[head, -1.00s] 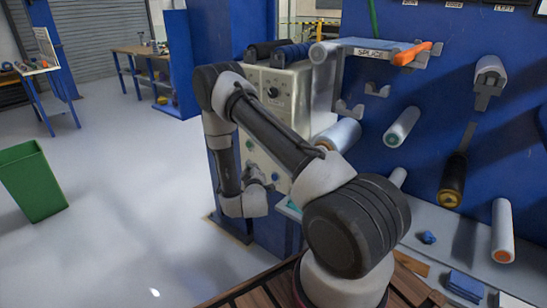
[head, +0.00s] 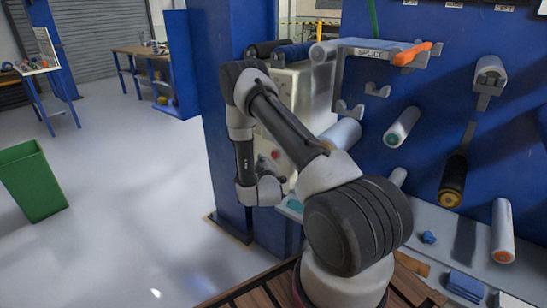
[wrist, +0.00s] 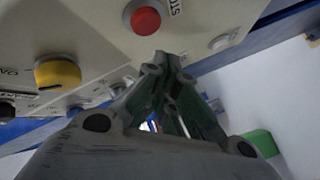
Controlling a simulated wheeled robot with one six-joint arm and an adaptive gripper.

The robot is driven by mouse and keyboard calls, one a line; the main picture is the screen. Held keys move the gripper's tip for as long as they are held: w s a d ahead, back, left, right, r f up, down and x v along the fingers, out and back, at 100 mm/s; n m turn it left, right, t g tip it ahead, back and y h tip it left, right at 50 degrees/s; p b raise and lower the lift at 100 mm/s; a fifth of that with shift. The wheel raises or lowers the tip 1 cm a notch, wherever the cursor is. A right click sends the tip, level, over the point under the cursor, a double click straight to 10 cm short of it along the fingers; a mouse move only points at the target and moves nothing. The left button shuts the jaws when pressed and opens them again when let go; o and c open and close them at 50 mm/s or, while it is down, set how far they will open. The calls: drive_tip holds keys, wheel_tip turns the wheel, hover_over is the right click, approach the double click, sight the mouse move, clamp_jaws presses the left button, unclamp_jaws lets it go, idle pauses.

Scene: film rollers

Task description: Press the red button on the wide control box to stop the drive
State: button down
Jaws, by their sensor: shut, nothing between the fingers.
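The red button (wrist: 146,20) is a round cap in a dark ring on the pale control box (wrist: 100,38), near the top of the wrist view. A partly cut-off label stands beside it. My gripper (wrist: 165,60) is shut and empty, its fingertips appearing just below the button in the picture. A gap seems to remain between them, but its depth is hard to judge. In the head view the red button (head: 275,154) shows on the box (head: 312,92) beside my forearm.
A yellow knob (wrist: 58,72) and a pale button (wrist: 220,42) flank the red button. Rollers (head: 402,127) stick out from the blue panel at right. A green bin (head: 33,180) stands on open floor at left.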

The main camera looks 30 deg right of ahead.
drive_tip(key=shift+w+d, duration=0.3)
drive_tip(key=shift+d, duration=0.6)
drive_tip(key=shift+d, duration=0.1)
idle(0.8)
drive_tip(key=shift+w+d, duration=0.15)
drive_tip(key=shift+d, duration=0.15)
drive_tip(key=shift+w+d, duration=0.15)
drive_tip(key=shift+d, duration=0.3)
idle(0.6)
drive_tip(key=shift+a, duration=0.15)
drive_tip(key=shift+s+a, duration=0.3)
drive_tip(key=shift+a, duration=0.4)
drive_tip(key=shift+a, duration=0.1)
drive_tip(key=shift+s+a, duration=0.3)
drive_tip(key=shift+a, duration=0.45)
drive_tip(key=shift+s+a, duration=0.25)
drive_tip(key=shift+a, duration=0.45)
drive_tip(key=shift+s+a, duration=0.3)
drive_tip(key=shift+a, duration=0.45)
